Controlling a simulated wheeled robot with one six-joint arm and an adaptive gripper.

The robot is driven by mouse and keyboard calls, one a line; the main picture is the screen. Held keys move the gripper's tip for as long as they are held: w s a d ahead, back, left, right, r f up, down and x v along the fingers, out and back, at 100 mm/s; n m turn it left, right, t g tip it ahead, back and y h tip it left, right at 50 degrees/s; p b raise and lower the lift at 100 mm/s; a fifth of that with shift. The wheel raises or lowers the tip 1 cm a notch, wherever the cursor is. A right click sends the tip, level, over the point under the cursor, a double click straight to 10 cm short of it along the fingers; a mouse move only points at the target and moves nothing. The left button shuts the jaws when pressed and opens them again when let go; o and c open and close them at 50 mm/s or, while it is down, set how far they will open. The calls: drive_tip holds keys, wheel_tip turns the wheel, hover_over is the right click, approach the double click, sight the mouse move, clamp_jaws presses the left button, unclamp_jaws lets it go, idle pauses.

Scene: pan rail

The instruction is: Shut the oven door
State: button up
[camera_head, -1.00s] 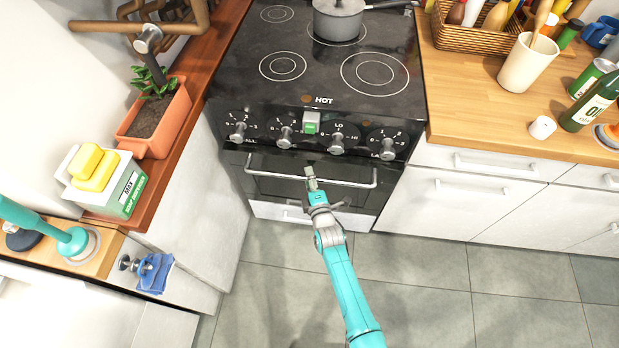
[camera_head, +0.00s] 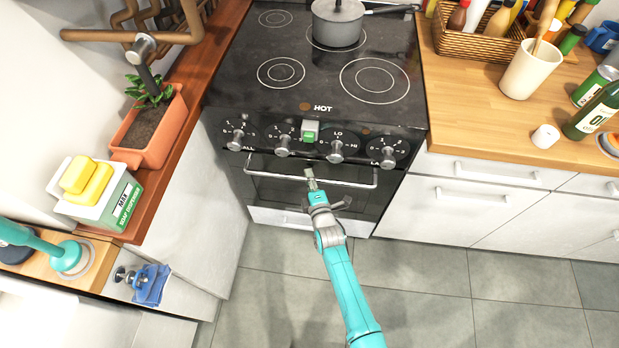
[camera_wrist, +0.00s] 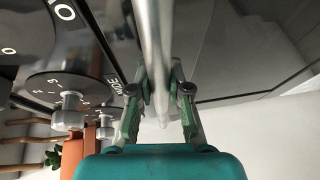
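The black oven (camera_head: 315,90) stands at the centre of the head view. The oven door (camera_head: 270,190) is upright or nearly so below the control knobs; whether a narrow gap remains at its top edge I cannot tell. Its metal bar handle (camera_head: 350,184) runs across the front. My gripper (camera_head: 311,178) is at the middle of the handle. In the wrist view the handle (camera_wrist: 154,40) passes between the two fingers of my gripper (camera_wrist: 160,85), which close in on both sides of it.
A grey pan (camera_head: 338,22) sits on the hob. White cabinets (camera_head: 440,200) stand to the right and a side panel (camera_head: 200,210) to the left. The tiled floor (camera_head: 420,285) before the oven is clear.

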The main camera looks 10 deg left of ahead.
drive_tip(key=o, duration=0.4)
drive_tip(key=shift+o, duration=0.2)
drive_tip(key=v, duration=1.2)
